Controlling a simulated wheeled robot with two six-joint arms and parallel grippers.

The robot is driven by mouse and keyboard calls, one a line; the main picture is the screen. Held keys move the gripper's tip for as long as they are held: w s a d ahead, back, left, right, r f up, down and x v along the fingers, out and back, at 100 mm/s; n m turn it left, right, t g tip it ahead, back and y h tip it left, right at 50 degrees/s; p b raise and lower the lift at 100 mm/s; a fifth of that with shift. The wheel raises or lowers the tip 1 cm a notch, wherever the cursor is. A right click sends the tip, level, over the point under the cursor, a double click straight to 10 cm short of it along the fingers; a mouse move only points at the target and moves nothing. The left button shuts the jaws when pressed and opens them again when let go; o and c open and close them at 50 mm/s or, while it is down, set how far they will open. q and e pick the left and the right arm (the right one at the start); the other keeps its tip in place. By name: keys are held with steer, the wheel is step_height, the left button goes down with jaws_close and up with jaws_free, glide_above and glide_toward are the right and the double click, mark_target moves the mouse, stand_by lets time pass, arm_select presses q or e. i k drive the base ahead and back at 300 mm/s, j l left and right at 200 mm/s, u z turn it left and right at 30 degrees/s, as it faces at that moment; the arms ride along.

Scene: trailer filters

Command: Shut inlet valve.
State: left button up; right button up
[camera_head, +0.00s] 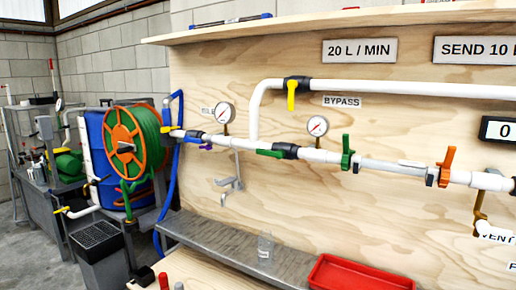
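A white pipe (390,168) runs across a plywood wall. A small label (208,111) above is too blurred to read surely. Further right a dark valve body has a green handle (270,153) lying about along the pipe. No label that I can read marks either as the inlet valve. Neither of my grippers is in view.
The upper BYPASS pipe has a yellow handle (291,95) pointing down. Two gauges (225,113) stand above the main pipe. Upright green (347,152) and orange (445,165) pieces sit further right. A metal shelf (220,242) holds a clear bottle (265,247); a red tray (360,275) lies in front.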

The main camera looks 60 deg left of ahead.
mark_target(187, 139)
steer(key=k+j+u, duration=0.1)
steer(key=u, duration=2.4)
